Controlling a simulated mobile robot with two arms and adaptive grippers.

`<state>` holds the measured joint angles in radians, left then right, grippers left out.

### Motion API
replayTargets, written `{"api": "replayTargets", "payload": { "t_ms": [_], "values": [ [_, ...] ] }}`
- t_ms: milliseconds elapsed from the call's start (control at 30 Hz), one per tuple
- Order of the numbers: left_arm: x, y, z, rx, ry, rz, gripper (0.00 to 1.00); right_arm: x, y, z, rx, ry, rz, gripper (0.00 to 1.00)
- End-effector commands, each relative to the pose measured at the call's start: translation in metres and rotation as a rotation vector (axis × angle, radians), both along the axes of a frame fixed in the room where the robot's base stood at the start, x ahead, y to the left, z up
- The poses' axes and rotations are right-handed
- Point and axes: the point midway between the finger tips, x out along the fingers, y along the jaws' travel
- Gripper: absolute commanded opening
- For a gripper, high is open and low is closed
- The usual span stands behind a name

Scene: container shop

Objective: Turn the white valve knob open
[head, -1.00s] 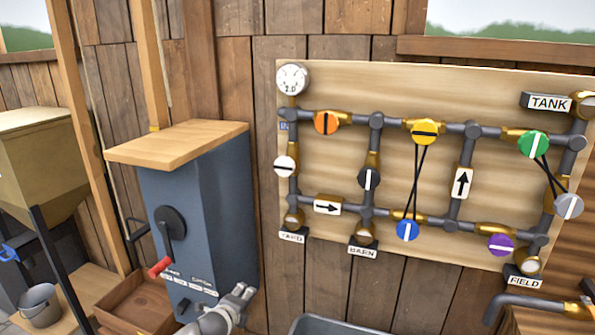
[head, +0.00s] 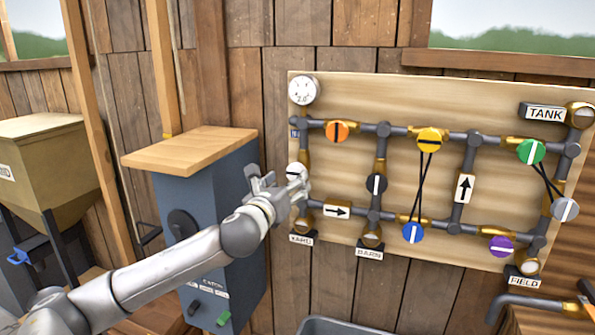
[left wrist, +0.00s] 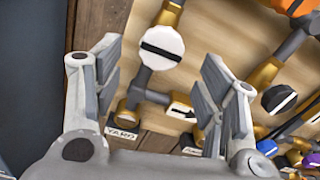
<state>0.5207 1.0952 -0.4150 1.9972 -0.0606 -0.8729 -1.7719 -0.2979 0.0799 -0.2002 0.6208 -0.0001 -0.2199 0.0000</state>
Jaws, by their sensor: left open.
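The white valve knob (left wrist: 162,47) shows in the left wrist view above and between my open fingers, with a dark bar running across it. In the head view the white knob (head: 292,169) is on the left pipe of the valve board, partly hidden behind my left gripper (head: 285,186). In the left wrist view my left gripper (left wrist: 160,85) is open with nothing between its fingers. The knob seems to lie just ahead of the fingertips; I cannot tell whether they touch it. My right gripper is not in view.
The wooden valve board (head: 480,100) carries other knobs: orange (head: 337,131), yellow (head: 429,140), black (head: 376,184), blue (head: 413,232) and several more. A gauge (head: 303,91) sits above the white knob. A blue-grey cabinet (head: 215,170) with a wooden top stands left of the board.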

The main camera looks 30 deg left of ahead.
Motion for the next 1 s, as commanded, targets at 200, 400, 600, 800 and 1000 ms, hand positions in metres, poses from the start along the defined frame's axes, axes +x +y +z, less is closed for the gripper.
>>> {"api": "replayTargets", "payload": {
  "t_ms": [200, 400, 600, 800, 1000],
  "values": [
    [0.035, 0.008, 0.002, -0.005, 0.0, 0.0, 0.65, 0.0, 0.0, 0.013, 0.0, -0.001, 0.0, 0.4],
    [0.055, 0.013, 0.0, -0.003, 0.001, 0.0, 0.65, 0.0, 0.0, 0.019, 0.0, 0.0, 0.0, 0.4],
    [0.064, 0.014, 0.0, -0.002, 0.001, -0.001, 0.65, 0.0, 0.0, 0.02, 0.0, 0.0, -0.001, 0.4],
    [0.064, 0.015, -0.001, -0.002, 0.001, -0.002, 0.65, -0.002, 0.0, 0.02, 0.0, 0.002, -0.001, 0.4],
    [0.064, 0.015, -0.001, -0.002, 0.001, -0.002, 0.48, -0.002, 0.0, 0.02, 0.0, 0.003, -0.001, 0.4]
  ]
}}
